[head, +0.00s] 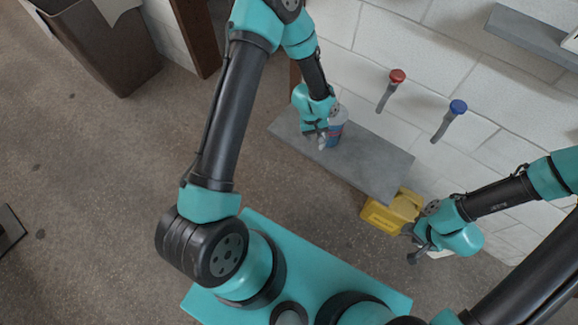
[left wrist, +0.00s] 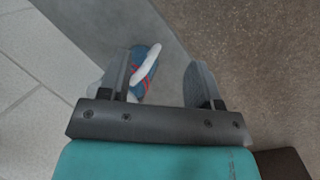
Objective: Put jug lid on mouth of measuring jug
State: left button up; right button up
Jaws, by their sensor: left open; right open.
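A small blue container with red marks and a grey top (head: 337,128) stands on the grey bench (head: 370,165); I cannot tell for sure that it is the measuring jug. My right gripper (head: 416,254) is open and empty beyond the bench's right end. I cannot make out the jug lid.
A yellow container (head: 390,212) is below the bench's right end, close to my right gripper. Red (head: 397,76) and blue (head: 458,106) knobbed pegs stick out from the white wall. A grey shelf (head: 530,35) is at upper right. The bench's right half is clear.

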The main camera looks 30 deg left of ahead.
pick_arm(q)
jog(key=s+a+m, duration=0.1)
jog(key=s+m, duration=0.1)
jog(key=s, duration=0.6)
jog(key=s+a+m+t, duration=0.1)
jog(key=s+m, duration=0.1)
jog(key=s, duration=0.7)
jog(key=shift+s+a, duration=0.25)
